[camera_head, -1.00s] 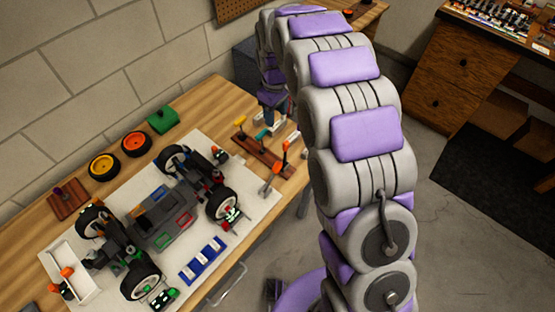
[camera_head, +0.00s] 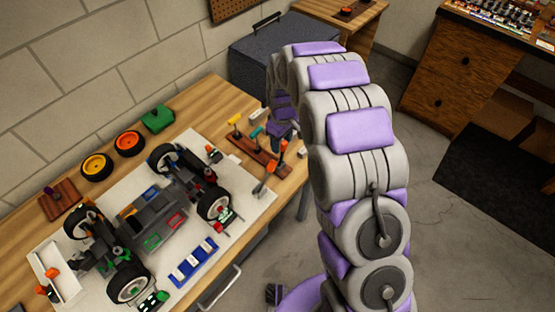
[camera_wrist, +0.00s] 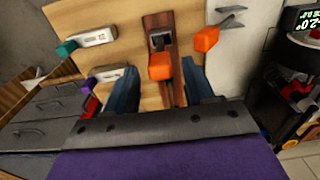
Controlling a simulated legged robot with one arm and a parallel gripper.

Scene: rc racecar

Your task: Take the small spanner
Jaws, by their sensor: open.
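The wooden tool rack (camera_head: 262,157) sits at the bench's right end, with yellow, teal and orange tool handles standing on it. In the wrist view, the rack (camera_wrist: 183,22) runs away from my gripper (camera_wrist: 156,68). The gripper's two blue fingers are apart, with an orange handle (camera_wrist: 160,67) between them and no visible grip on it. A second orange handle (camera_wrist: 205,38) is just right. I cannot tell which tool is the small spanner. In the head view my arm partly hides the gripper.
The racecar chassis (camera_head: 150,220) stands on a white mat (camera_head: 245,202), with a blue tray (camera_head: 194,262) in front. Orange and yellow wheels (camera_head: 112,155) and a green block (camera_head: 157,118) lie behind. A dark box (camera_head: 270,55) stands beyond the bench. Drawers (camera_wrist: 45,115) show at left.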

